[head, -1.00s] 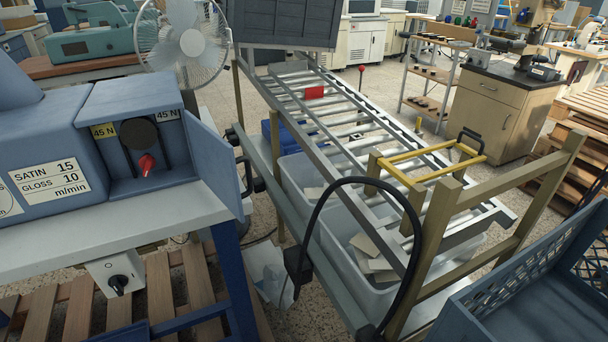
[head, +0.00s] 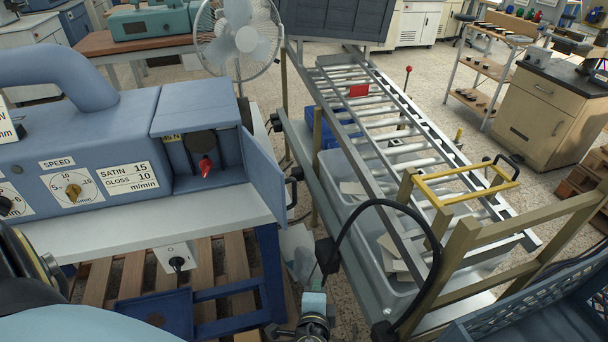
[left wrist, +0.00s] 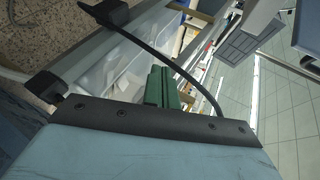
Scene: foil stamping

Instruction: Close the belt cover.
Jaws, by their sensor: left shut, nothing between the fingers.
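The belt cover (head: 262,172) looks to be the blue hinged panel at the right end of the blue machine (head: 110,140). It stands swung open, with a black handle (head: 294,187) on its outer side. The open compartment shows a dark round part (head: 201,144) and a red knob (head: 206,167). My left gripper (head: 314,302) is at the bottom of the head view, below and apart from the cover. Its green fingers (left wrist: 162,88) are together and empty in the left wrist view. The cover cannot be made out in the left wrist view. My right gripper is out of view.
A roller conveyor (head: 375,120) with grey bins (head: 345,170) below stands right of the machine. A black cable (head: 400,208) arches beside the conveyor's near end. A yellow frame (head: 465,185) sits on it. A narrow floor gap lies between machine and conveyor.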

